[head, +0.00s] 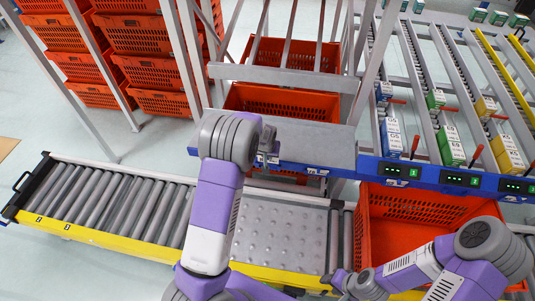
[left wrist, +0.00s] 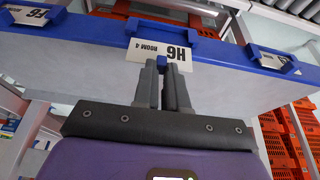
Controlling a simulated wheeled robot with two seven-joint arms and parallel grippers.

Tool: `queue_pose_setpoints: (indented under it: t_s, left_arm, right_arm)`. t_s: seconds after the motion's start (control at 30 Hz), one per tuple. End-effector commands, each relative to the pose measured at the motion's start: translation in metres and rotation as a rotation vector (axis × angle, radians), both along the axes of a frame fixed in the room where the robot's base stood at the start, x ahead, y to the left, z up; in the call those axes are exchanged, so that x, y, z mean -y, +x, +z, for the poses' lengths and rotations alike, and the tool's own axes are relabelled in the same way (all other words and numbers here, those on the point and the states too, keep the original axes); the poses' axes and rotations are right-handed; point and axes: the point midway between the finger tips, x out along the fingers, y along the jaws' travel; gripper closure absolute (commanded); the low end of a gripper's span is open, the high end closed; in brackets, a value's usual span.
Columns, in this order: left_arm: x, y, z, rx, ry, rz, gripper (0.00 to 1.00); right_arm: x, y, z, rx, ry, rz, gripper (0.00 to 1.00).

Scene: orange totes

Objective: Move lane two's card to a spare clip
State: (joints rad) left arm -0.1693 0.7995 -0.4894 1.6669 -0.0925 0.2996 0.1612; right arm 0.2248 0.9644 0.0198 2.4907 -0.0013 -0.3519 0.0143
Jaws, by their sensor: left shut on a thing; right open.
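A white card marked H6 ROOM 4 (left wrist: 160,52) shows upside down in the left wrist view, at a blue clip (left wrist: 172,30) on the panel edge. My left gripper (left wrist: 167,68) is shut on the card's edge; a small blue piece shows between its fingertips. In the head view my left gripper (head: 268,150) is at the blue rail's left end, its fingers partly hidden. My right gripper (head: 350,283) is open and empty low in the head view, beside the orange tote. The lane two display (head: 460,180) is on the blue rail.
Other clips with cards stand left (left wrist: 30,15) and right (left wrist: 275,61) in the left wrist view. An orange tote (head: 408,203) is below the rail. A roller conveyor (head: 110,205) runs left. Lanes hold several blue, green and yellow cartons (head: 450,146).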

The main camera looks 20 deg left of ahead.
Motion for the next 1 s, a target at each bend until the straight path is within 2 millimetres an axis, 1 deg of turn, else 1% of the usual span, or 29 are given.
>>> queue_pose_setpoints:
  t_s: [0.53,1.0]
  left_arm:
    - [0.000,0.000,0.000,0.000,0.000,0.000,1.00]
    - [0.000,0.000,-0.011,0.000,0.000,0.000,1.00]
  right_arm:
    - [0.000,0.000,-0.001,0.000,0.000,0.000,0.54]
    - [0.000,0.000,-0.010,0.000,0.000,0.000,0.54]
